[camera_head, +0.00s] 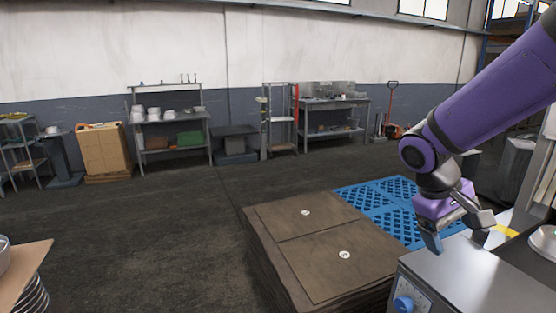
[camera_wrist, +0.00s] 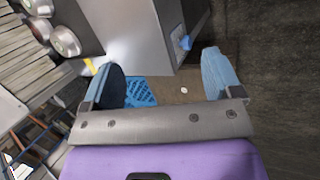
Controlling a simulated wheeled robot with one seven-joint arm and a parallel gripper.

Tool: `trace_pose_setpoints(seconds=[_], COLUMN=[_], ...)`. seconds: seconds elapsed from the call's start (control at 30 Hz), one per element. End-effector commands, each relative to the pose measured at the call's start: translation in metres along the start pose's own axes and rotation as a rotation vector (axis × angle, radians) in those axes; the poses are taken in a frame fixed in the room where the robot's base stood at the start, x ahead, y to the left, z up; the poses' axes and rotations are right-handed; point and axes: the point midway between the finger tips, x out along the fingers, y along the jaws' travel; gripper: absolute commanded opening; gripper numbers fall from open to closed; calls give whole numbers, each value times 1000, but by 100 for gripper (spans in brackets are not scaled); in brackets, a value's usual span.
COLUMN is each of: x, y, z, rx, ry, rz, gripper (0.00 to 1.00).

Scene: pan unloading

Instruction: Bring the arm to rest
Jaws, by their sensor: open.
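My gripper (camera_head: 457,240) hangs from my purple arm at the right of the head view, above the back edge of a grey metal-topped unit (camera_head: 455,280). In the wrist view my gripper (camera_wrist: 165,85) shows two blue-tipped fingers spread wide apart, with nothing between them. The unit (camera_wrist: 142,30) also stands beyond the fingers there. No object is held.
A brown stack of boards (camera_head: 285,225) and a blue slatted pallet (camera_head: 375,195) lie beside the unit. Several metal pans (camera_wrist: 65,42) sit at the wrist view's upper left. A round metal item (camera_head: 545,241) is at the right edge. Open floor (camera_head: 150,230) lies left.

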Motion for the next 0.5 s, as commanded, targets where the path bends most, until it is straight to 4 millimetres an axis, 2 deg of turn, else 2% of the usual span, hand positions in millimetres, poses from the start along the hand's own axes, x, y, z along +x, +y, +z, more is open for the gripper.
trace_pose_setpoints(seconds=[0.2, 0.5], x=[-30, -63], y=[6, 5], z=[41, 94], rx=[93, 202], ry=[140, 347], rz=[-123, -263], gripper=[84, 84])
